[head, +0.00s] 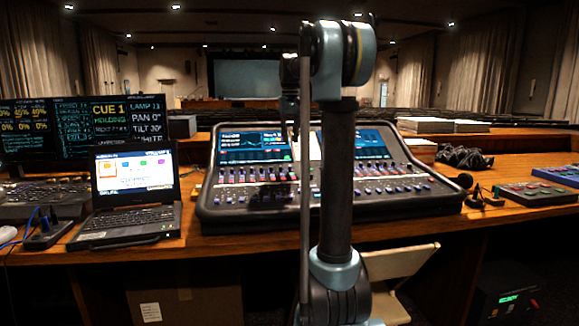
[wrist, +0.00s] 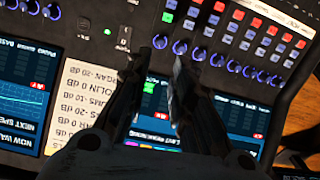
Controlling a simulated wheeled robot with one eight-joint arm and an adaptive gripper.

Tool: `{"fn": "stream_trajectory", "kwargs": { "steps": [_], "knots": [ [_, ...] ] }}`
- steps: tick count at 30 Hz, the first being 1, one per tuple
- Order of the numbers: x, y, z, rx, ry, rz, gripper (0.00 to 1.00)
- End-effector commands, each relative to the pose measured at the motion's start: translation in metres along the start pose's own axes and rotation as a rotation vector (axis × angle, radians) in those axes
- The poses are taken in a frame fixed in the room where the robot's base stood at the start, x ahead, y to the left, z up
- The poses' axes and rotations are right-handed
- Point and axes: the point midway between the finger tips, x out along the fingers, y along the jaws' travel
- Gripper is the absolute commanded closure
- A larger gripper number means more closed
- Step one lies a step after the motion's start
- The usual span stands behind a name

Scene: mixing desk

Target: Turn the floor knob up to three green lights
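The mixing desk (head: 205,205) stands in the middle of the wooden table in the head view, its left and right screens lit. My gripper (wrist: 159,57) points down over the desk in the wrist view. Its two dark fingers are apart with nothing held between them. In the head view my arm hides part of the desk's middle. A row of blue-ringed knobs (wrist: 195,53) lies beside the fingertips in the wrist view. One small green light (wrist: 107,31) shows on the dark panel near a "0" label. I cannot tell which knob is the floor knob.
A laptop (head: 125,195) and monitors (head: 88,128) stand left of the desk. A paper cue sheet (wrist: 82,95) lies between the screens in the wrist view. Cables, headphones (head: 465,157) and a controller with coloured buttons (head: 530,193) are at the right.

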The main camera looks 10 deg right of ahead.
Motion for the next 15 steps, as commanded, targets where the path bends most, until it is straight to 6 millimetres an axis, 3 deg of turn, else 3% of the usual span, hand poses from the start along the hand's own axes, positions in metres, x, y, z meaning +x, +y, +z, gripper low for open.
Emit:
{"fn": "stream_trajectory", "kwargs": {
  "steps": [15],
  "knots": [
    [0.088, 0.000, 0.000, 0.000, 0.000, 0.000, 0.78]
  ]
}}
